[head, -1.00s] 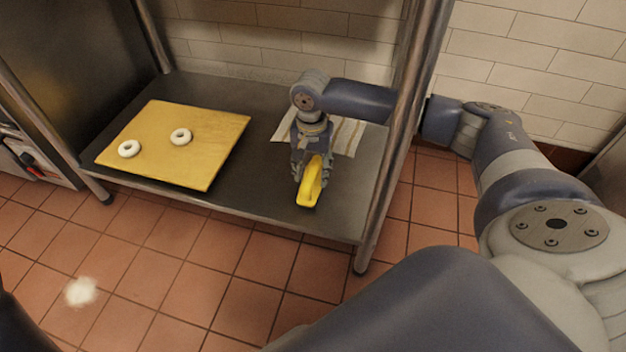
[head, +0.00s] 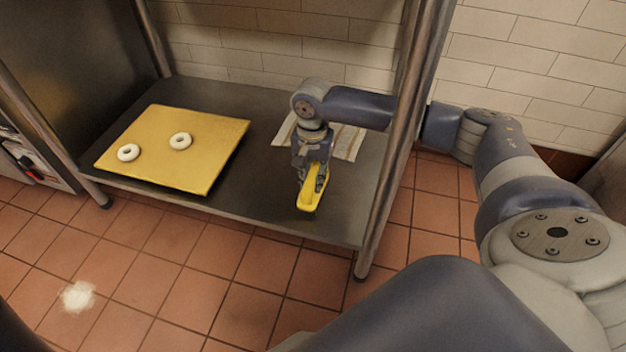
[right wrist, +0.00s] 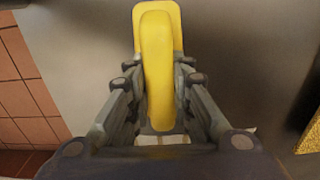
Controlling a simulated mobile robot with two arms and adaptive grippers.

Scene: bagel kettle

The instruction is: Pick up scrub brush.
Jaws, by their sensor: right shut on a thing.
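The scrub brush (head: 308,201) is yellow, with a long arched handle over a flat base. It is at the front right of the low metal shelf, close to the front edge. My right gripper (head: 313,185) reaches down over it and is shut on its handle. In the right wrist view the brush (right wrist: 157,60) runs lengthwise between the two fingers of my right gripper (right wrist: 159,85). Its bristles are hidden, and I cannot tell whether it touches the shelf. My left gripper is not in view.
A yellow board (head: 215,165) with two white bagels (head: 129,152) (head: 180,141) lies on the shelf (head: 255,190) to the left. A striped cloth (head: 347,140) lies behind the gripper. A metal post (head: 393,160) stands right of the brush, beside my right arm.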

